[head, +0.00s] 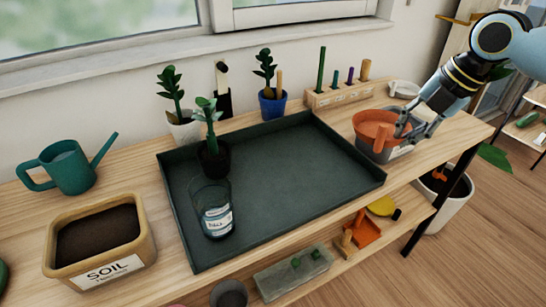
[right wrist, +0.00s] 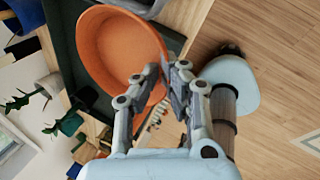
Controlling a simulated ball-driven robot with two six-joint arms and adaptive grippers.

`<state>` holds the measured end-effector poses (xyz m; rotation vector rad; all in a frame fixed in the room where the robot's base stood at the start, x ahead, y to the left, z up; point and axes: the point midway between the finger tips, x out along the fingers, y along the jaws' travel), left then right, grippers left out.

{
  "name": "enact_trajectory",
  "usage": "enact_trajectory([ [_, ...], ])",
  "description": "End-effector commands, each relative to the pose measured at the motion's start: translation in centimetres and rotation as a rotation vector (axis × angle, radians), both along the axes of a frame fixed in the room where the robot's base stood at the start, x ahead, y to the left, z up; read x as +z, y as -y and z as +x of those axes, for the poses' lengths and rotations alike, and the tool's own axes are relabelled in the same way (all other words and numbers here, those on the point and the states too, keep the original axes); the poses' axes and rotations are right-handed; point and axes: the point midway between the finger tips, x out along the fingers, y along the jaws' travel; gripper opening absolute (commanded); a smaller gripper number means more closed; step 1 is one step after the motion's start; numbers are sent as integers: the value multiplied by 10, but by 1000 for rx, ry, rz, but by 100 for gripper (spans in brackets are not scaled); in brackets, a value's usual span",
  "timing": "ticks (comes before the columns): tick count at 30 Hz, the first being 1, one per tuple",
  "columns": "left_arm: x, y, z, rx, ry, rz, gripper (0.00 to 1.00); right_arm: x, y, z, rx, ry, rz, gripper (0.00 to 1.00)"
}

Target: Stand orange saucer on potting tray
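The orange saucer (head: 372,130) is at the right end of the bench, over a grey labelled bin (head: 403,152); I cannot tell whether they touch. My right gripper (head: 408,128) is at the saucer's right rim. In the right wrist view the saucer (right wrist: 112,48) is large, and the fingers (right wrist: 166,82) are closed on its rim. The potting tray (head: 290,165) is dark green and rectangular, left of the saucer. My left gripper is not in view.
On the tray, a black-potted plant (head: 213,160) and a labelled glass jar (head: 217,221) stand at the left; its middle and right are bare. A soil box (head: 100,240) and watering can (head: 68,168) are left of it. A wooden tool rack (head: 340,95) stands behind.

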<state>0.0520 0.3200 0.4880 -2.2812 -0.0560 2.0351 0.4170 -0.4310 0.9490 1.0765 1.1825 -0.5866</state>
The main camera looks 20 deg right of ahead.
Motion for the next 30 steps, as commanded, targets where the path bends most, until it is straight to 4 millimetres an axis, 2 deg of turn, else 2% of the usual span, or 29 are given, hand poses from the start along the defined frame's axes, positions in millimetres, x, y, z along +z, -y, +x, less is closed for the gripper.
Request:
enact_trajectory([
  [1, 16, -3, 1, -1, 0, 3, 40, 8, -4, -8, 34, 1, 2, 0],
  [6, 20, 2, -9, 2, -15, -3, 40, -1, -17, -13, 91, 17, 12, 0],
  [13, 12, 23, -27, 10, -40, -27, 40, -27, -52, 12, 91, 19, 20, 0],
  [21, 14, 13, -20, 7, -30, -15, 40, -60, -96, 44, 92, 17, 13, 0],
  [26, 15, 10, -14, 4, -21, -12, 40, -69, -106, 51, 93, 15, 9, 0],
  [30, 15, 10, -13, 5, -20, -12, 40, -88, -106, 50, 91, 12, 8, 0],
])
